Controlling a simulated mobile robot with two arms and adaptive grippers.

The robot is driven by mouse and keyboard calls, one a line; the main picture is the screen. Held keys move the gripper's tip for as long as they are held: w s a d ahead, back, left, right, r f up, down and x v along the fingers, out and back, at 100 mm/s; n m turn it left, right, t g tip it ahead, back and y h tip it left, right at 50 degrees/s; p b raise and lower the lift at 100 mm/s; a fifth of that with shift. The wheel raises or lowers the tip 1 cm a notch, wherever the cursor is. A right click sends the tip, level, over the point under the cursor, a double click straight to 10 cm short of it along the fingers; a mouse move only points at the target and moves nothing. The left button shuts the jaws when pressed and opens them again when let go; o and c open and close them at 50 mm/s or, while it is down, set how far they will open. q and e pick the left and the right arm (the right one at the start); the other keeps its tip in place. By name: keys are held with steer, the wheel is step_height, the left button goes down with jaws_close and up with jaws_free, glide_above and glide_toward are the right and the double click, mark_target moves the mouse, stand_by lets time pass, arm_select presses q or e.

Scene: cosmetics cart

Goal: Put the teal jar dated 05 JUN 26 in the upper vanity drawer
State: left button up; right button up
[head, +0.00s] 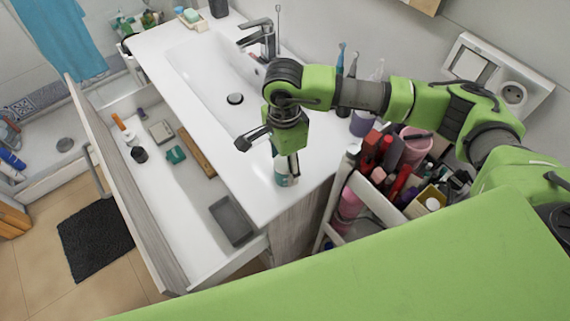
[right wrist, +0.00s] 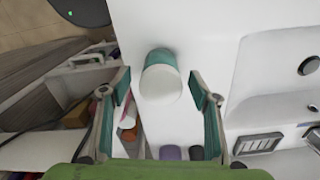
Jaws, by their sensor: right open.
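A teal and white jar (head: 284,177) stands on the white vanity counter near its front right corner. In the right wrist view the jar (right wrist: 161,76) lies between and slightly beyond my open fingertips, with a gap on each side. I cannot read a date on it. My right gripper (head: 287,158) is open and points down at the jar, partly covering it in the head view. The upper vanity drawer (head: 122,196) is pulled open at the left of the counter. My left gripper is not in view.
The drawer holds a grey tray (head: 232,220), a wooden strip (head: 197,153), a small teal item (head: 175,155) and other small things, with bare floor between. A crowded cosmetics cart (head: 395,185) stands right of the counter. The faucet (head: 260,38) rises behind the sink (head: 215,75).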

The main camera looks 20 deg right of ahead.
steer(key=shift+f, duration=0.4)
steer(key=c, duration=1.3)
steer(key=shift+c, duration=0.4)
steer(key=shift+w+r, duration=0.1)
